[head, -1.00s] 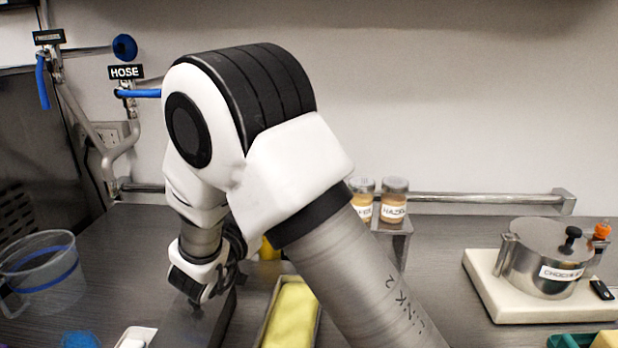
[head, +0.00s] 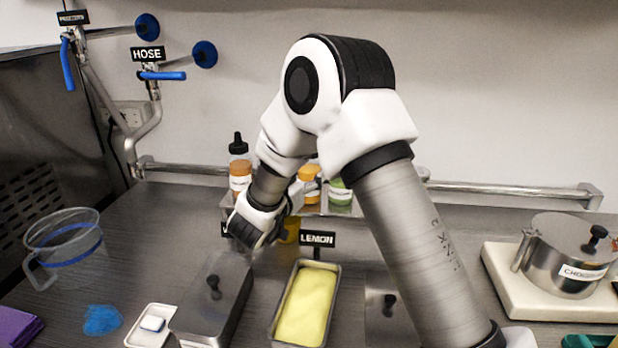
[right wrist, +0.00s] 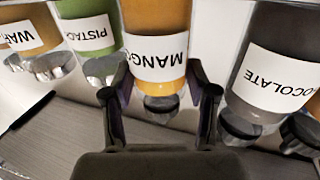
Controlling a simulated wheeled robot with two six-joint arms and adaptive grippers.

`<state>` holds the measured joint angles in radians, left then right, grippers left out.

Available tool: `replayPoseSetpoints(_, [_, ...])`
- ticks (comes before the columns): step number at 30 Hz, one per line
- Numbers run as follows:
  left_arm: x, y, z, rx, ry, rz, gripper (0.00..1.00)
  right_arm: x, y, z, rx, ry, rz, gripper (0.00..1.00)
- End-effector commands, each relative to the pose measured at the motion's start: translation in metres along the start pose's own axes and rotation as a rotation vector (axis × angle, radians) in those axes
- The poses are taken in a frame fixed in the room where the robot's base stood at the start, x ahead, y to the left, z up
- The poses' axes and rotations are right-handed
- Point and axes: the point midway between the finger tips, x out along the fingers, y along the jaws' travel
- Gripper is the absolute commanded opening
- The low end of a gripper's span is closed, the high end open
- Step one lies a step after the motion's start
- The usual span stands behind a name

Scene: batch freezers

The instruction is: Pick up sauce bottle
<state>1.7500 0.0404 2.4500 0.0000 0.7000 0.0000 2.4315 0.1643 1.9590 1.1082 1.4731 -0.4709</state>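Several sauce bottles stand in a row at the back in the head view. An orange bottle (head: 309,190), partly behind my right arm, and a green one (head: 340,197) are among them. The right wrist view shows them inverted: mango (right wrist: 156,72), pistachio (right wrist: 90,35) and chocolate (right wrist: 268,70). My right gripper (head: 293,203) is at the row. In the wrist view its fingers (right wrist: 158,88) stand either side of the mango bottle, seemingly open around it; contact is unclear. The task does not say which sauce. My left gripper is out of view.
A lidded steel tub (head: 220,290) and an open yellow lemon tub (head: 305,308) stand in front of the row. A clear jug (head: 65,255) is at left, a steel pot (head: 565,255) on a white board (head: 500,275) at right. A wall rail (head: 500,191) runs behind.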

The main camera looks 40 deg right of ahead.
Motion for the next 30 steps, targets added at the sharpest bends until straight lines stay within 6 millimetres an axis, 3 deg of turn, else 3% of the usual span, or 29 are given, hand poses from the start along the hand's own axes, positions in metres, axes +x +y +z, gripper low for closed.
replayPoseSetpoints(11, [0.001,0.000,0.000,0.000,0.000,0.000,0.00,0.000,0.000,-0.001,-0.001,-0.002,0.000,0.23])
replayPoseSetpoints(20, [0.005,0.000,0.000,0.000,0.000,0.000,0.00,0.000,0.000,-0.036,0.005,0.001,0.000,0.23])
replayPoseSetpoints(26, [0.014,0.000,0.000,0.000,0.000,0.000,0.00,-0.033,0.030,-0.038,-0.003,0.002,-0.003,0.23])
replayPoseSetpoints(30, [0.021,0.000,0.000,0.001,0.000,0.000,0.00,-0.064,0.061,-0.043,-0.003,0.005,-0.002,0.23])
